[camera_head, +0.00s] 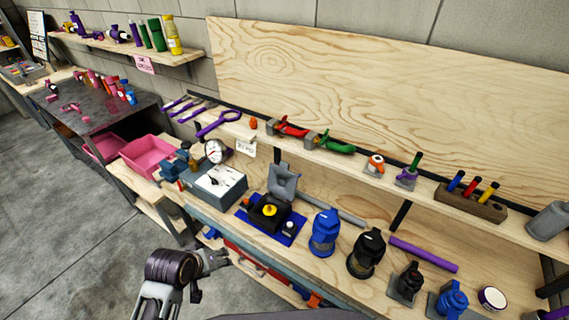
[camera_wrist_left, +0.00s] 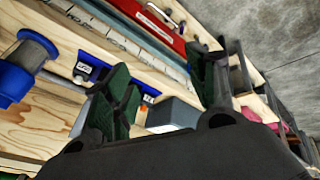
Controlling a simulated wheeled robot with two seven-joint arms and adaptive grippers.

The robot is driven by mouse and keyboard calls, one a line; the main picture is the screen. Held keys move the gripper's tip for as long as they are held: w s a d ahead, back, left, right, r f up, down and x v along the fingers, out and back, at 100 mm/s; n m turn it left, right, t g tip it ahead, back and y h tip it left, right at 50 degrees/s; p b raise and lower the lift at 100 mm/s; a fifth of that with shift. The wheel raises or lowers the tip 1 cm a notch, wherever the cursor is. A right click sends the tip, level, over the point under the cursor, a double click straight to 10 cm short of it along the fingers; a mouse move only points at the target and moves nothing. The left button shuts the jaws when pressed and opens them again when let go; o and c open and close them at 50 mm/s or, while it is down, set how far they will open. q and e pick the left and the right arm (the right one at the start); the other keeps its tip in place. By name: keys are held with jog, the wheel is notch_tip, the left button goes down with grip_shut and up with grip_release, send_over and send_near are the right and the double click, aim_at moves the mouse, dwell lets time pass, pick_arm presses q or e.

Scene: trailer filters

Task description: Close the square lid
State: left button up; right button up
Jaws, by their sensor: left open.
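A grey square lid (camera_head: 284,180) stands tilted open at the back of a black square housing (camera_head: 268,212), which has a yellow round part in its top. The housing sits on a blue mat (camera_head: 243,215), whose edge also shows in the left wrist view (camera_wrist_left: 97,63). My left gripper (camera_head: 213,264) is in front of the bench, left of and nearer than the housing, and touches nothing visible. In the left wrist view its two fingers (camera_wrist_left: 165,85) are spread with nothing between them. The left finger hides most of the housing there. My right gripper is out of view.
A small black part (camera_head: 290,229) sits on the mat beside the housing. A blue filter unit (camera_head: 324,233) and a black one (camera_head: 366,254) stand to the right. A grey box with a gauge (camera_head: 215,186) stands left. A red toolbox (camera_wrist_left: 160,22) lies below the bench top.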

pick_arm(q)
jog(key=w+d+r+n+t+h, duration=0.2)
jog(key=w+d+r+n, duration=0.1)
jog(key=w+d+n, duration=0.3)
jog(key=w+d+r+n+t+h, duration=0.1)
jog(key=w+d+r+n, duration=0.2)
jog(key=w+n, duration=0.45)
jog(key=n+t+h, duration=0.3)
jog(key=n, duration=0.8)
send_near(284, 163)
jog(key=shift+v, duration=1.8)
jog(key=shift+w+r, duration=0.1)
jog(key=shift+r, duration=0.1)
jog(key=shift+w, duration=0.1)
jog(key=shift+p+x, duration=0.7)
jog(key=shift+x, duration=6.1)
jog(key=shift+d+f, duration=0.1)
jog(key=shift+f, duration=0.05)
jog(key=shift+c, duration=0.2)
grip_shut()
